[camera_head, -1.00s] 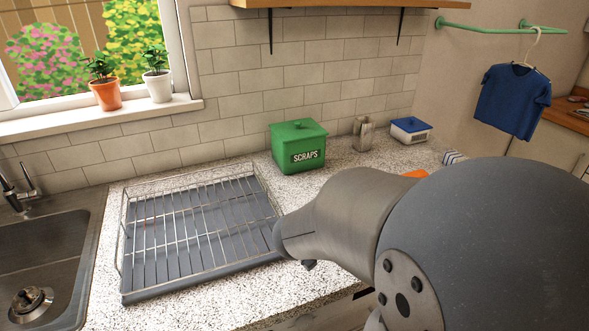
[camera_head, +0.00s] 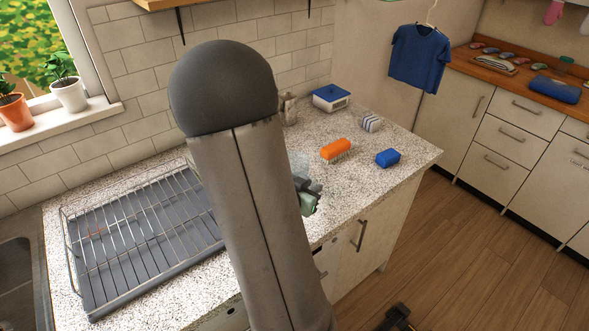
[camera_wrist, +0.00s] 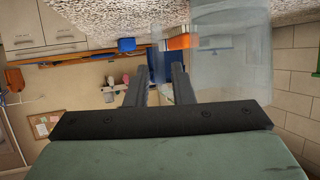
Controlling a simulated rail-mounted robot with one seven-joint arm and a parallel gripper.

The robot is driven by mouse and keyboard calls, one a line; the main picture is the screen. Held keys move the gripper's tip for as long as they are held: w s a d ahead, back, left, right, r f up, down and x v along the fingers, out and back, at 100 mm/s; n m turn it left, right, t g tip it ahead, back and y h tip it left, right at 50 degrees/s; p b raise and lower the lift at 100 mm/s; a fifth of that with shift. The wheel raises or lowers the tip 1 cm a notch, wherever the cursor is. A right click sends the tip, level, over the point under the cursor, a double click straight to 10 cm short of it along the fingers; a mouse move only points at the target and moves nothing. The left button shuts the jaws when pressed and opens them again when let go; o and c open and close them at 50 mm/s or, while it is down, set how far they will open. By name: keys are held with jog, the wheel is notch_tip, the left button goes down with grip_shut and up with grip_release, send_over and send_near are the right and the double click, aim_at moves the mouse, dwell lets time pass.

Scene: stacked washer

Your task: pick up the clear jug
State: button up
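The clear jug (camera_wrist: 230,60) is a see-through, greyish vessel at the right of the wrist view, close to my gripper. In the head view only a faint part of it (camera_head: 298,162) shows beside my arm, which hides the rest. My gripper (camera_wrist: 158,68) is open. Its two dark fingers stand apart, with a narrow translucent strip between them that looks like the jug's handle. I cannot tell whether either finger touches it. In the head view my gripper (camera_head: 308,194) is partly hidden behind my arm, above the speckled counter.
An orange brush (camera_head: 336,150), a blue sponge-like block (camera_head: 388,158), a striped item (camera_head: 370,123) and a blue-lidded box (camera_head: 331,97) sit on the counter (camera_head: 375,195). A dish rack (camera_head: 150,240) stands left of my arm. The counter's front edge is close by.

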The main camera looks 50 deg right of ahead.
jog(key=x, duration=0.3)
jog(key=shift+d, duration=0.4)
grip_shut()
jog(key=shift+r, duration=0.15)
